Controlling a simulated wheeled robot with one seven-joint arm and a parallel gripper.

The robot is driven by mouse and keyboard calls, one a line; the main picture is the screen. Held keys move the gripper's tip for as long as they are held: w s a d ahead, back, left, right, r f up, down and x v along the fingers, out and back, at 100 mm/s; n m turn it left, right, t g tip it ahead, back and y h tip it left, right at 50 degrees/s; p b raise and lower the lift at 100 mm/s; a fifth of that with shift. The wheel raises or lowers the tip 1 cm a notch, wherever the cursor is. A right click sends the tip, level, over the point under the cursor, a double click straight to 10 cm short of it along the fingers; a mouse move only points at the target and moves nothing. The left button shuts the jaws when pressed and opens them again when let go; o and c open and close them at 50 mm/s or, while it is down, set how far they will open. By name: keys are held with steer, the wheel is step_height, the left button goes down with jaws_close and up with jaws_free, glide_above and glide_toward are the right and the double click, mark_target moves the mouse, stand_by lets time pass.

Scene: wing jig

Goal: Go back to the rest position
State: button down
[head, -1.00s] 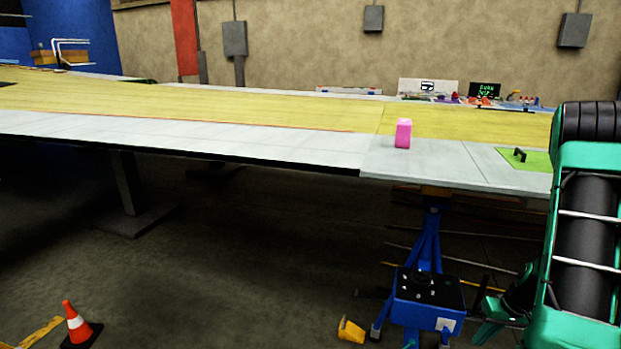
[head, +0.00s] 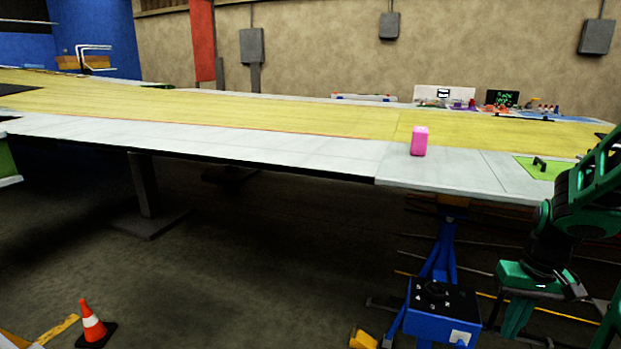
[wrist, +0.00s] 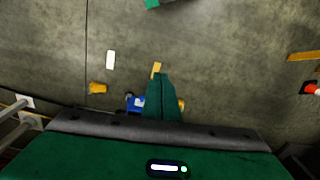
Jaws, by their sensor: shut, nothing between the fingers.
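My gripper (head: 515,318) hangs low at the right of the head view, below the wing's edge and right of the blue stand. Its green fingers point down at the floor. The upper green links of my arm stand at the right edge of the head view. The ends of the fingers are hard to make out in the head view.
A long wing panel (head: 280,150) spans the view, with a pink object (head: 419,141) standing on it and a green plate (head: 545,168) at its right. A blue stand (head: 442,310) is beneath. An orange cone (head: 92,322) is on the floor at left. Open floor lies between.

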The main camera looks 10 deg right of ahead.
steer(key=s+a+r+m, duration=0.1)
steer(key=s+a+r, duration=0.6)
steer(key=s, duration=0.4)
steer(key=shift+a+m, duration=0.4)
steer(key=shift+a, duration=0.3)
steer(key=shift+w+f, duration=0.25)
steer(key=shift+w, duration=0.3)
steer(key=shift+s+d, duration=0.1)
steer(key=shift+s, duration=0.05)
steer(key=c, duration=2.4)
jaws_free()
steer(key=shift+c, duration=0.2)
